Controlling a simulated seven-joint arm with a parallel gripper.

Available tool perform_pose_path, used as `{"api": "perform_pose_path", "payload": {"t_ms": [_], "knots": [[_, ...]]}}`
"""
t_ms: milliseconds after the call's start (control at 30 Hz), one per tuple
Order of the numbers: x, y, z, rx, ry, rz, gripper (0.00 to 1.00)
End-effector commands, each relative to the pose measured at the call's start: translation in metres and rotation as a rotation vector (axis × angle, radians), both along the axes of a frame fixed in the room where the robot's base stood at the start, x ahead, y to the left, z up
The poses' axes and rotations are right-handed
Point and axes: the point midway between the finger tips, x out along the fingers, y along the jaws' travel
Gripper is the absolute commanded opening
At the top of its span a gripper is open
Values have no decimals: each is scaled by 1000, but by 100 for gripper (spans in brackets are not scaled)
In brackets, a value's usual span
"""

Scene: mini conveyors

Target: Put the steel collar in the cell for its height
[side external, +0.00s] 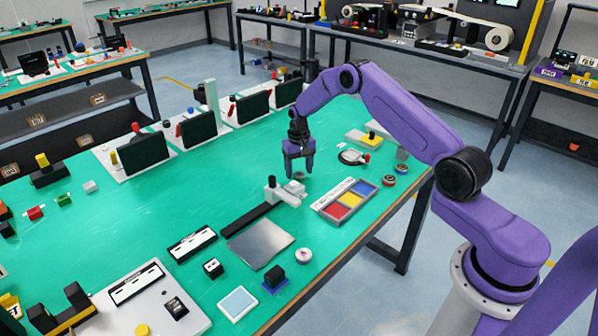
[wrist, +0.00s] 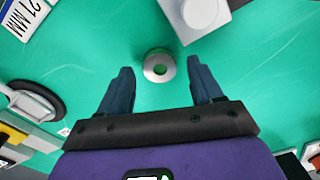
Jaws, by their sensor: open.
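The steel collar (wrist: 149,67) is a small grey ring lying flat on the green mat, with mat showing through its hole. My gripper (wrist: 160,62) is open and empty, its two dark fingers either side of the collar in the wrist view and apart from it. In the side view my gripper (side external: 297,173) hangs pointing down, low over the mat, behind the grey gauge fixture (side external: 283,192). A tray (side external: 333,199) with red, yellow and blue cells lies to the right, its cells looking empty. Its label strip (wrist: 28,14) shows in part in the wrist view, too cropped to read fully.
The gauge fixture's pale block (wrist: 193,14) is close to my right finger in the wrist view. A dark belt (side external: 243,223) runs from the fixture toward a metal plate (side external: 261,243). A round dish (side external: 352,157) and small rings (side external: 389,180) lie right.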

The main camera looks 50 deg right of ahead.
Motion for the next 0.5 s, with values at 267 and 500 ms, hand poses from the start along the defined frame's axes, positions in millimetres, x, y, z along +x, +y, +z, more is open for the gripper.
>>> {"api": "perform_pose_path", "payload": {"t_ms": [267, 500], "knots": [[0, 0, 55, -1, -4, 1, 65], [0, 0, 94, -1, -2, 0, 65]]}}
